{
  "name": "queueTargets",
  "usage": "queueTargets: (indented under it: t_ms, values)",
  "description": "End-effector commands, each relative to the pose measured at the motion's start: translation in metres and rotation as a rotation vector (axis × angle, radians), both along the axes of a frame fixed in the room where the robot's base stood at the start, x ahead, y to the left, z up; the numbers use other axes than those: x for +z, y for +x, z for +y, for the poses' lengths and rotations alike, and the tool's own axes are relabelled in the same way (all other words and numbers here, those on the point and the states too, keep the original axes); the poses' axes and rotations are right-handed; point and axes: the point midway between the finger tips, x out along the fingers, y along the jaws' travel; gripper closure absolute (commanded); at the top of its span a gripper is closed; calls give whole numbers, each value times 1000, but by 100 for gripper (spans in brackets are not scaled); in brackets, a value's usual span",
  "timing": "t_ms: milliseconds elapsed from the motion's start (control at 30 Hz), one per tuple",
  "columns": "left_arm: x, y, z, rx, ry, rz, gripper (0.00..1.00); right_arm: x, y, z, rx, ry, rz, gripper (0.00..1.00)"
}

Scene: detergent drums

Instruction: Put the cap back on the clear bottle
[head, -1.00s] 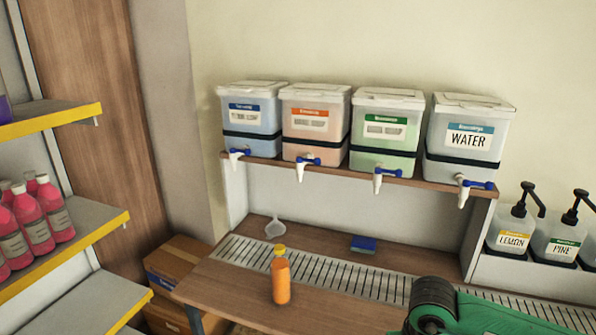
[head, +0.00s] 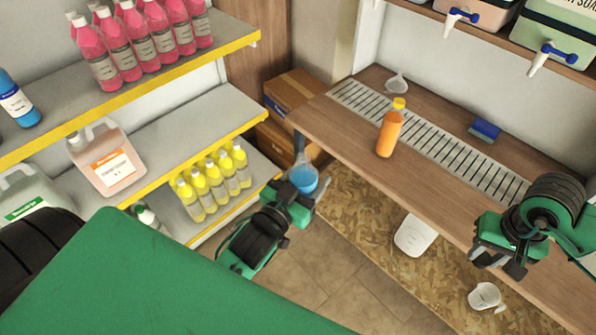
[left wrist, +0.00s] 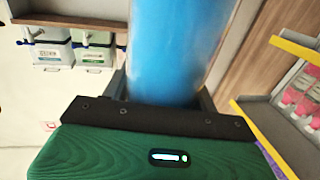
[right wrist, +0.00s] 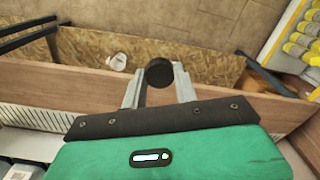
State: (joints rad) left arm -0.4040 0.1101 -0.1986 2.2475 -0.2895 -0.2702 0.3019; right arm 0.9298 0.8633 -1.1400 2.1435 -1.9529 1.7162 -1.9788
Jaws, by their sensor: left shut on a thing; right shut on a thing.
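The clear bottle with blue liquid (head: 303,179) is in my left gripper (head: 300,196), in front of the bench's left end. It fills the upper middle of the left wrist view (left wrist: 178,50), between the jaws, and its top is out of that frame. My right gripper (head: 508,262) is over the bench's front edge at the right. In the right wrist view a round black cap (right wrist: 159,73) is held between its fingertips. The cap is hard to make out in the head view. Bottle and cap are well apart.
An orange bottle with a yellow cap (head: 390,128), a funnel (head: 397,83) and a blue sponge (head: 485,129) are on the bench (head: 440,185). Shelves of pink bottles (head: 150,45) and yellow bottles (head: 213,182) stand left. A white jug (head: 414,235) and a white cup (head: 486,297) are lower down.

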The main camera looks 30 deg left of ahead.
Motion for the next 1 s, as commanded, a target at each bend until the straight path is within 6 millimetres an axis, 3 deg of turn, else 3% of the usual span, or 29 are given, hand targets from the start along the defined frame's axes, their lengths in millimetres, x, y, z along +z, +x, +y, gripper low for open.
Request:
queueTargets:
  t_ms: [600, 1000]
  values:
    - [9, 41, -86, -385, 5, -6, 87, 0, 0, 0, 0, 0, 0, 91]
    - [11, 55, -119, -532, 2, -4, 87, 0, 0, 0, 0, 0, 0, 91]
